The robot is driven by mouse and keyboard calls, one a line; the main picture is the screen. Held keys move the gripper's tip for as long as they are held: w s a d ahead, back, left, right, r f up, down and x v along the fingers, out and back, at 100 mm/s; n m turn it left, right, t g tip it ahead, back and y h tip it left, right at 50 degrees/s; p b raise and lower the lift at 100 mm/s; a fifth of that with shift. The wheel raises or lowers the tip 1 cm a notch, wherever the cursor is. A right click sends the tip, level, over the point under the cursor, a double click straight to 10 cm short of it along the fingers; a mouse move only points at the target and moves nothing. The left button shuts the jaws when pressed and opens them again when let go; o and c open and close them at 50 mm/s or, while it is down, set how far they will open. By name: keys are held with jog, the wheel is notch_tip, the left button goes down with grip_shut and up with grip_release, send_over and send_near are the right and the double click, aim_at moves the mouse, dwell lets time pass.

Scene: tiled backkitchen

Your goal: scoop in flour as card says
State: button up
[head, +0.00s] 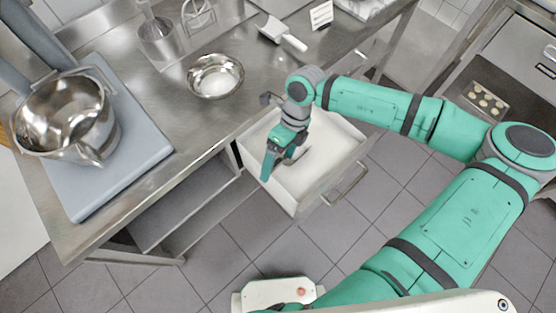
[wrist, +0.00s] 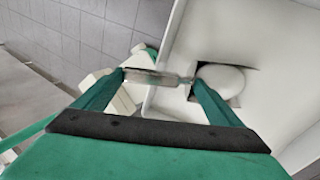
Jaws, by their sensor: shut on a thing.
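My gripper (head: 281,160) reaches down into an open white drawer (head: 318,182) under the counter. In the wrist view, its fingers (wrist: 158,77) are apart and closed on the two ends of a short grey-brown bar (wrist: 155,78); what it belongs to I cannot tell. Beside the right fingertip, a smooth white rounded thing (wrist: 224,79) shows in the drawer; whether it is flour I cannot tell. A white scoop (head: 282,34) lies on the counter. A small white card (head: 321,15) stands behind it, too small to read. A shiny metal bowl (head: 215,76) sits near the counter edge, pale at its bottom.
The drawer's handle (head: 346,184) juts over the tiled floor. At the right, an oven-like unit (head: 505,75) holds a tray with pale rounds (head: 485,99).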

aim_at(283, 159)
jog(key=shift+o, duration=0.2)
jog(key=shift+w+d+f, duration=0.1)
jog(key=shift+w+d, duration=0.2)
jog(key=shift+w, duration=0.05)
jog(key=shift+w+d, duration=0.3)
jog(key=shift+c, duration=0.2)
jog(key=shift+r, duration=0.2)
jog(key=shift+r, duration=3.5)
notch_tip(283, 159, up, 12)
jog(key=t+h, duration=0.2)
jog(key=shift+f, duration=0.1)
